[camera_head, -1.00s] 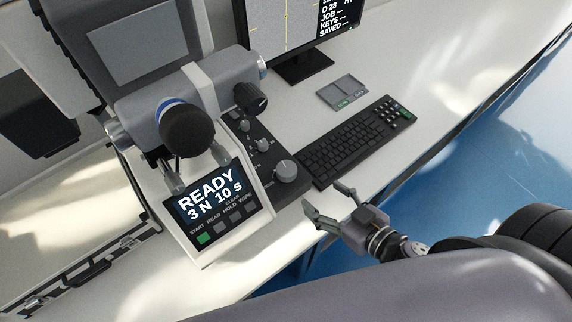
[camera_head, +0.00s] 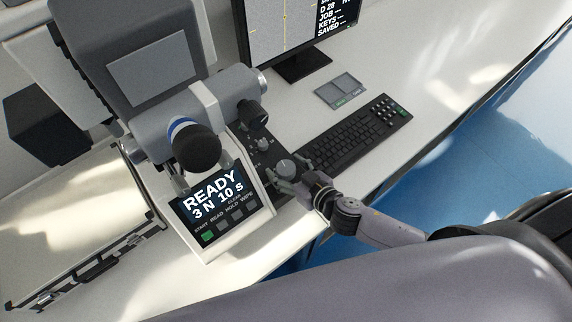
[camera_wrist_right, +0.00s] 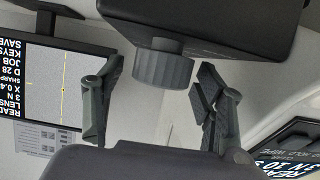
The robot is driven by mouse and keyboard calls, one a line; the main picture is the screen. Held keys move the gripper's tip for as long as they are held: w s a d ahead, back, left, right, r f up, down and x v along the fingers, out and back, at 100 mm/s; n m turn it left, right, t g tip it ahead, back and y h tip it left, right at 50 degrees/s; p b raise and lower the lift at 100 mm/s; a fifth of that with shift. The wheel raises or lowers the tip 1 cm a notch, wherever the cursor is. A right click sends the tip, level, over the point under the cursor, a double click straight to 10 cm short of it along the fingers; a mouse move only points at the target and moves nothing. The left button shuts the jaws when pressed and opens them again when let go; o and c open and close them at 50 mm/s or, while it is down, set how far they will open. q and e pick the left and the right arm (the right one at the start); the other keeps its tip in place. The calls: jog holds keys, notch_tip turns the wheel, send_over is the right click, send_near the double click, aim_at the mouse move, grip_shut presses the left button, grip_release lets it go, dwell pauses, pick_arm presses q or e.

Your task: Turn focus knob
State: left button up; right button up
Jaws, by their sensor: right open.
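The focus knob (camera_head: 286,167) is a light grey round knob on the dark control strip beside the tester's screen, at the centre of the head view. In the right wrist view, which looks upside down, it shows as a ribbed grey cylinder (camera_wrist_right: 162,68) on a dark surface. My right gripper (camera_head: 287,177) is open at the knob's near side. In the wrist view its two fingers stand either side of the knob, with visible gaps. No contact shows. My left gripper is not in view.
The keyboard (camera_head: 355,135) lies just right of the knob. The tester's screen (camera_head: 214,194) reads READY and stands left of my right gripper. A black knob (camera_head: 253,115) sits farther back. A monitor (camera_head: 290,30) stands behind. A case (camera_head: 90,270) lies at the left.

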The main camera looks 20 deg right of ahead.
jog(key=shift+w+a+f, duration=0.1)
jog(key=shift+w+a, duration=0.05)
jog(key=shift+w, duration=0.15)
jog(key=shift+c, duration=0.4)
jog(key=c, duration=1.1)
